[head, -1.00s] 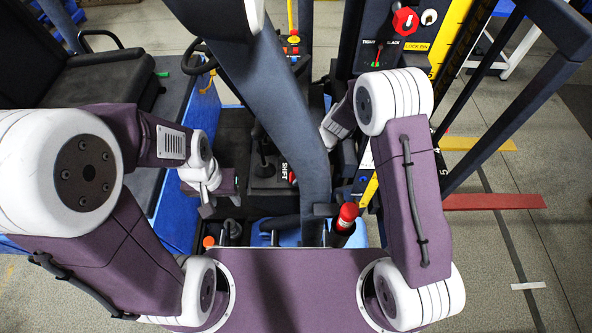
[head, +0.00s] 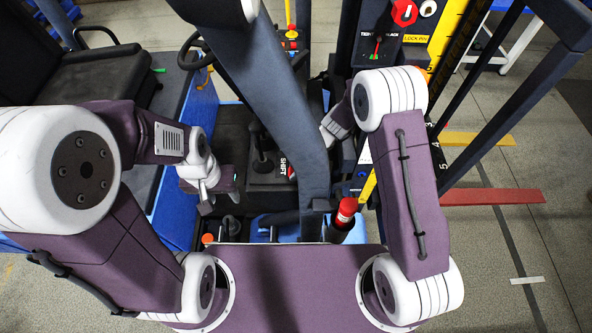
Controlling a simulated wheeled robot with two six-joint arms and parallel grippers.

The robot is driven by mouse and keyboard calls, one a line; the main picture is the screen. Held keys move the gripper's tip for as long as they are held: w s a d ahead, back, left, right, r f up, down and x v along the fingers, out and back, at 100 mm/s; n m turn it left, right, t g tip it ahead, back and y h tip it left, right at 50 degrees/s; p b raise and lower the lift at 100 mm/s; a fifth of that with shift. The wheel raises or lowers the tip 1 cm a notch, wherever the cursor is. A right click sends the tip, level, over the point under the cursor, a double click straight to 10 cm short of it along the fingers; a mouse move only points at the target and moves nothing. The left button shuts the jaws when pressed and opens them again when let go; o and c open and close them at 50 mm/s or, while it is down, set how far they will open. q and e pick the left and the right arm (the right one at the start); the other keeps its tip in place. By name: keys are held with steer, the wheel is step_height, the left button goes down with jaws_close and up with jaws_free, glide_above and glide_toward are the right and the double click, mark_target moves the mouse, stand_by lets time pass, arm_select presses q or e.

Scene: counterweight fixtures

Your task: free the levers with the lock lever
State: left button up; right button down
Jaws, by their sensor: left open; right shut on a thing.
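A black shift lever (head: 262,160) stands on a dark plate marked SHIFT, left of the big dark slanted beam (head: 290,100). I cannot tell which lever is the lock lever. A small black-topped lever (head: 231,225) stands near my purple front edge. My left gripper (head: 206,206) is open and empty, pointing down, left of the shift lever and apart from it. My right gripper (head: 334,130) reaches in from the right, just beside the beam. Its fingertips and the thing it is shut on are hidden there.
A red-capped cylinder (head: 346,212) stands by my front edge. A panel with a red knob (head: 404,12) and LOCK PIN label is at the top right. A seat (head: 90,75) is at the left. Red (head: 492,197) and yellow bars stick out at the right, over open floor.

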mark_target(290, 170)
steer(key=y+b, duration=0.2)
steer(key=b, duration=0.2)
steer(key=d+y+b, duration=0.1)
steer(key=y+b, duration=0.1)
steer(key=b, duration=0.2)
steer(key=shift+w+d+f+b, duration=0.1)
steer(key=shift+d+b, duration=0.1)
steer(key=shift+b, duration=0.1)
steer(key=y+b, duration=0.2)
steer(key=d+y+b, duration=0.1)
steer(key=y+b, duration=0.1)
steer(key=b, duration=0.1)
steer(key=d+y+b, duration=0.1)
steer(key=y+b, duration=0.1)
steer(key=shift+d+r+b, duration=0.2)
steer(key=shift+r+b, duration=0.1)
steer(key=y+b, duration=0.1)
steer(key=d+y+b, duration=0.1)
steer(key=shift+y, duration=0.3)
steer(key=shift+d+r+y+b, duration=0.1)
steer(key=shift+d+y+b, duration=0.05)
steer(key=shift+y+b, duration=0.35)
steer(key=shift+r, duration=0.1)
steer(key=c, duration=1.3)
jaws_free()
steer(key=shift+o, duration=1.4)
